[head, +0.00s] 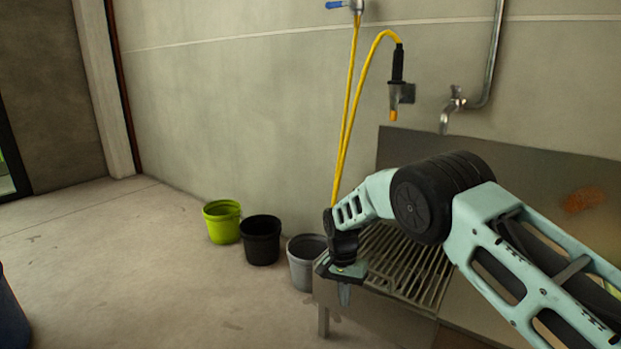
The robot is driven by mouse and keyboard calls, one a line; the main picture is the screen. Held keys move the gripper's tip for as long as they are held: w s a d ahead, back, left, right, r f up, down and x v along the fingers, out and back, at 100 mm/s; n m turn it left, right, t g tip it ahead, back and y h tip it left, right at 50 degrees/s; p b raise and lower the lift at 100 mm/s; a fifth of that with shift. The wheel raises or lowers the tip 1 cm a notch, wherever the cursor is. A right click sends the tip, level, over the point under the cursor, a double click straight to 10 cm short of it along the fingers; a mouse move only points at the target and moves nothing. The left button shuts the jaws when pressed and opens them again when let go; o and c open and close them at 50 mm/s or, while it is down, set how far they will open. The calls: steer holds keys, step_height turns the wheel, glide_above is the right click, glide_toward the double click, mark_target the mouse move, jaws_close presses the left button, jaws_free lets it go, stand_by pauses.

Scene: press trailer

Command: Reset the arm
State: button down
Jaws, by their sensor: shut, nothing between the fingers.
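My arm (380,195) reaches in from the right edge of the head view and bends down at its wrist. My gripper (344,296) points downward at the front left corner of the slatted metal rack. It is shut, with nothing seen between its fingers. It hangs in front of the rack's corner and just right of the grey bucket. My arm hides part of the rack and of the metal panel behind it.
A green bucket (223,222), a black bucket (261,240) and a grey bucket (302,262) stand along the wall. The slatted rack (425,275) is below a tap (452,106). A yellow hose (349,115) hangs from the wall.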

steer(key=s+a+r+n+y+p, duration=0.25)
steer(key=s+r+n, duration=0.35)
steer(key=s+r, duration=1.35)
steer(key=s+d+r+n+t+h+p, duration=0.1)
steer(key=s+d+r+n, duration=0.3)
steer(key=s, duration=0.6)
steer(key=s+d+r+n+t+p, duration=0.1)
steer(key=s+d+r+n, duration=0.25)
steer(key=s, duration=0.75)
step_height(320, 180, up, 38)
steer(key=p, duration=3.8)
steer(key=shift+w+r, duration=0.2)
steer(key=shift+w, duration=0.2)
steer(key=shift+m, duration=0.25)
